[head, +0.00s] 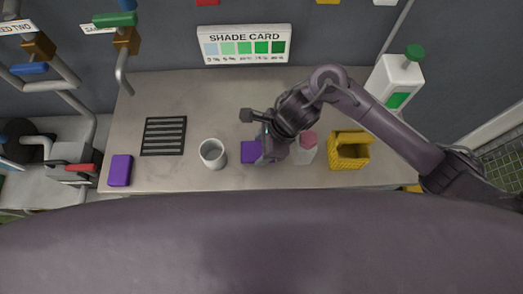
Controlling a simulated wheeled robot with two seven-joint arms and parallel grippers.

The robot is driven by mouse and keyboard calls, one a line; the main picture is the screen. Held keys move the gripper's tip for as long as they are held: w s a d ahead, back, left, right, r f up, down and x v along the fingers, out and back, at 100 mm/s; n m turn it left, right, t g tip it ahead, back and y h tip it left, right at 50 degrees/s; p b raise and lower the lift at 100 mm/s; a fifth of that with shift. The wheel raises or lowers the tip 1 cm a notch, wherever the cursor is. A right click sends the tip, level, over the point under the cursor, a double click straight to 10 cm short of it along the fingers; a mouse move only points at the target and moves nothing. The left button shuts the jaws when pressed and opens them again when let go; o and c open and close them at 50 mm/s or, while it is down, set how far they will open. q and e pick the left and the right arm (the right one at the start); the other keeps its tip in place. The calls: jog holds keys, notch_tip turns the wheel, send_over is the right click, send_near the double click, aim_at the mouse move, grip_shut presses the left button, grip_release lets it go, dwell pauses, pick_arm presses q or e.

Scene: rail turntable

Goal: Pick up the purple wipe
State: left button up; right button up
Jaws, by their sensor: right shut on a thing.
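A purple wipe (250,151) shows just left of my right gripper (264,150), near the middle of the bench. The right gripper is shut on this purple wipe, with its wrist and arm coming in from the right above it. The jaws and part of the wipe are hidden by the wrist. Whether the wipe touches the bench cannot be told. A second purple block (120,170) lies at the bench's left front. My left gripper is not in view.
On the bench (210,95) a white cup (213,153) stands left of the gripper, with a black slatted grate (164,136) farther left. A pink-capped white bottle (304,150) and a yellow basket (348,153) stand close right. A green-capped jug (395,82) stands at back right.

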notch_tip(320, 180, up, 15)
jog(key=p, duration=0.1)
jog(key=shift+r+p, duration=0.15)
jog(key=shift+p, duration=0.15)
